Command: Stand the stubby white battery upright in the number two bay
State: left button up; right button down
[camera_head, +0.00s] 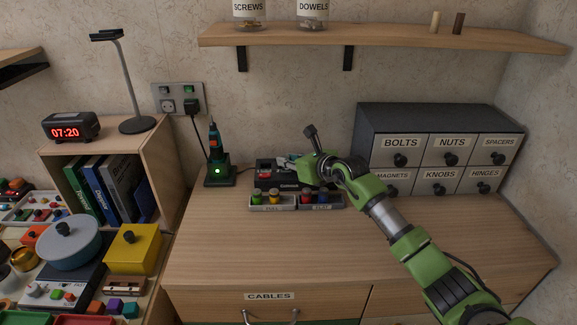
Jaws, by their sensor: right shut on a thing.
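My right gripper (295,161) reaches in from the right, over the dark charger (272,181) at the back of the wooden desk. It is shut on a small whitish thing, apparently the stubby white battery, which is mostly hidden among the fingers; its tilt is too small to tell. The charger's left part has a red patch, and the gripper covers its right part. I cannot read any bay numbers. My left gripper is not in view.
Two grey trays, one on the left (272,208) and one on the right (322,207), hold coloured batteries in front of the charger. A cordless screwdriver (215,150) stands left. A drawer cabinet (425,118) stands right. The desk front (280,250) is clear.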

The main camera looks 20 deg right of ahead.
jog(key=shift+r, duration=0.2)
jog(key=shift+f, duration=0.1)
jog(key=shift+f, duration=0.3)
jog(key=c, duration=1.9)
grip_release()
jog(key=shift+r, duration=0.1)
